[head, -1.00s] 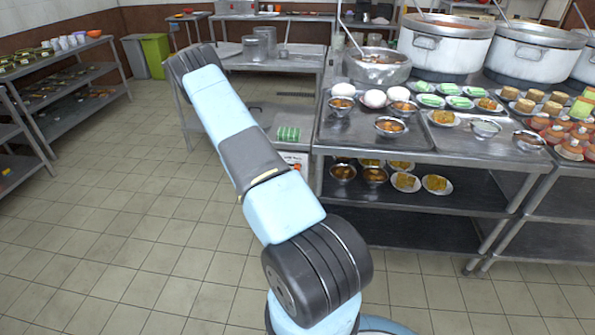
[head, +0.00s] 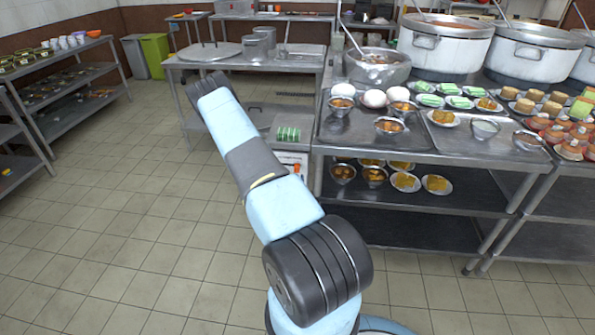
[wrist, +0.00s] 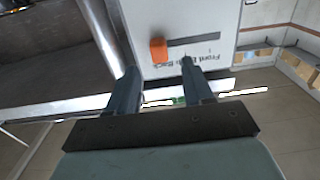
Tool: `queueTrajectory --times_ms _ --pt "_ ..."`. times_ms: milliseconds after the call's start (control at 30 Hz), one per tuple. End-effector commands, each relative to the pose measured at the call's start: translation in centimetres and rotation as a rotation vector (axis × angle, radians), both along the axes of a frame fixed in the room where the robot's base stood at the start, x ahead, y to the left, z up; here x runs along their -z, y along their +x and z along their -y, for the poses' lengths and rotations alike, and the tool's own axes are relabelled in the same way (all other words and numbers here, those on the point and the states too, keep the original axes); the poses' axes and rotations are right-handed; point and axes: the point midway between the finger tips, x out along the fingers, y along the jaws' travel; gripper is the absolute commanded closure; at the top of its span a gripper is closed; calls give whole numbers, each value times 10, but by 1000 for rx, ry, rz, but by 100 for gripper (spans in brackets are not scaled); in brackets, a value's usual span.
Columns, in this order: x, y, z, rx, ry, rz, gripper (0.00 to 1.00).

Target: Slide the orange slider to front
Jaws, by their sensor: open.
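The orange slider (wrist: 158,50) is a small block on a white panel (wrist: 185,18) in the wrist view. It sits at the left end of a dark straight slot (wrist: 195,39). Printed lettering beside the slot seems to read "Front" and "Back", tilted in this view. My gripper (wrist: 160,80) is open and empty, with its two dark fingers pointing toward the panel. The slider appears between and beyond the fingertips, apart from them.
A steel table (head: 380,150) with bowls and plates stands right of the box. A green-striped item (head: 288,134) lies near the box top. Large pots (head: 445,50) stand behind. A metal leg (wrist: 98,30) is close left in the wrist view. The tiled floor at left is clear.

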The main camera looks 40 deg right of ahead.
Motion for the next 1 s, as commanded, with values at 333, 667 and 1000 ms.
queueTrajectory --times_ms 333,667,1000 --pt "0 33 39 0 -1 2 49" --pt "0 41 48 -1 -1 -1 49" --pt "0 40 47 0 0 -1 67"
